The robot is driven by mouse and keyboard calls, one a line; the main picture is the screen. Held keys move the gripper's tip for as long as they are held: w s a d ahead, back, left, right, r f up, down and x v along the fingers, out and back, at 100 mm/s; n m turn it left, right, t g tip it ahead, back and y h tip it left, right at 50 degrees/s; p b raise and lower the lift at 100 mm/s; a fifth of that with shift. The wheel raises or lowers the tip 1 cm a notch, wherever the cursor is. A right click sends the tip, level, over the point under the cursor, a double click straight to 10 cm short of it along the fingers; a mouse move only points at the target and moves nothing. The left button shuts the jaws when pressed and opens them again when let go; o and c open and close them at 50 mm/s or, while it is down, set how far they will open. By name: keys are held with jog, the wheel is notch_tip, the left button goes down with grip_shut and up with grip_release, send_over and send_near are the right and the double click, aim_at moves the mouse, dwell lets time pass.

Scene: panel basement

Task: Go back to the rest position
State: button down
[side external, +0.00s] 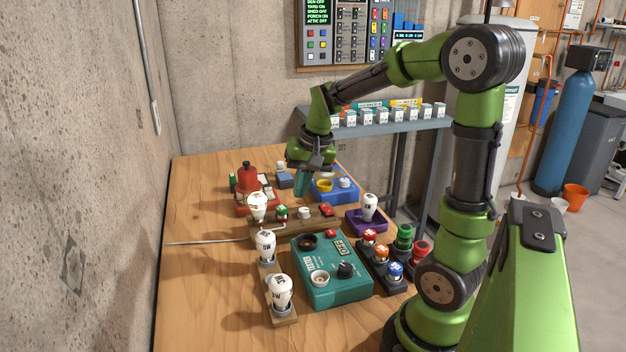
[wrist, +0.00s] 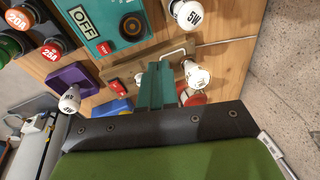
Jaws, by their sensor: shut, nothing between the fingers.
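My gripper (side external: 303,182) hangs from the green arm over the far part of the wooden table, above the area between the red device and the blue box. In the wrist view its teal fingers (wrist: 155,85) are together with nothing between them. The fingers partly hide the wooden block and the things behind it in that view. No marked rest position shows in either view.
The wooden table (side external: 200,290) carries a teal OFF box (side external: 325,290), a blue box (side external: 336,197), a purple box (side external: 364,225), a red device (side external: 247,180) and several bulbs. A thin rod (side external: 205,243) sticks out left. A concrete wall (side external: 75,150) stands at left.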

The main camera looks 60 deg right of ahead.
jog(key=s+a+r+n+t, duration=0.2)
jog(key=s+a, duration=0.3)
jog(key=a, duration=0.3)
jog(key=s+a+r+n+t+y, duration=0.1)
jog(key=s+a+r+n+t, duration=0.1)
jog(key=a, duration=0.6)
jog(key=s+r+n, duration=0.1)
jog(key=s+n, duration=0.1)
jog(key=shift+s+a+r+y, duration=0.3)
jog(key=shift+s+r, duration=0.05)
